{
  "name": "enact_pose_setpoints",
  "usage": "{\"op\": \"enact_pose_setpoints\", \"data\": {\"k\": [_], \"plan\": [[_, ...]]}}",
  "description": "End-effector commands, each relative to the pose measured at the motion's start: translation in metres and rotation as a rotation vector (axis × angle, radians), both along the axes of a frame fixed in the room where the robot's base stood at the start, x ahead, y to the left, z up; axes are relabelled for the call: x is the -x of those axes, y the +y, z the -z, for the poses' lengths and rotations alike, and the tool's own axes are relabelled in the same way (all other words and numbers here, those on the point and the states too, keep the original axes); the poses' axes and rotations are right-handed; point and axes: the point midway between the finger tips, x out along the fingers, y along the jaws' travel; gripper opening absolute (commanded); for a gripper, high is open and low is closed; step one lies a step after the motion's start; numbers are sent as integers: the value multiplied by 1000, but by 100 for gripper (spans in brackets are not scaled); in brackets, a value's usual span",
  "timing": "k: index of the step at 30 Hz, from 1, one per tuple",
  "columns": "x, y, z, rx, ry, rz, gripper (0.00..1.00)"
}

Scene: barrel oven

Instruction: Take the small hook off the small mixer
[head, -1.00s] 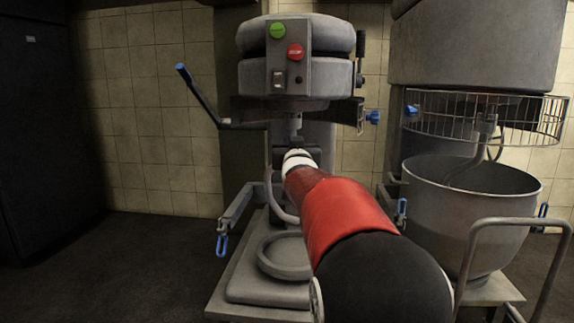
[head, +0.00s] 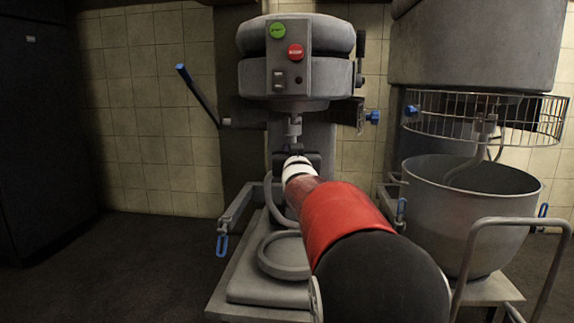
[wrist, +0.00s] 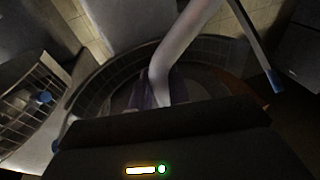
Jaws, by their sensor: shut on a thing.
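The small mixer (head: 254,76) stands in the middle of the head view, with a green and a red button on its front. A grey shaft (head: 294,126) shows under its head. The small hook (head: 269,192) shows as a grey curved rod left of my wrist; its upper part is hidden by my gripper. In the wrist view the hook (wrist: 183,45) is a pale bent rod running behind my gripper's dark body. My gripper (head: 297,150) is shut on the hook just below the shaft. Whether hook and shaft still touch is hidden.
A larger mixer (head: 470,45) stands at right with a wire guard (head: 545,118), a deep bowl (head: 460,225) and a curved tool. A lever with a blue end (head: 197,95) sticks out left of the small mixer. The floor at left (head: 110,260) is clear.

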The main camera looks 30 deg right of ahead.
Motion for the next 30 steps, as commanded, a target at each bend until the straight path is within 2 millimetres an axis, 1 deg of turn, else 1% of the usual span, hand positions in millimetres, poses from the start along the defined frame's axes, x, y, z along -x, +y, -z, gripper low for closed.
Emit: {"op": "enact_pose_setpoints", "data": {"k": [1,30], "plan": [[1,0,-2,2,-7,0,0],[1,0,22,3,-7,0,0]]}}
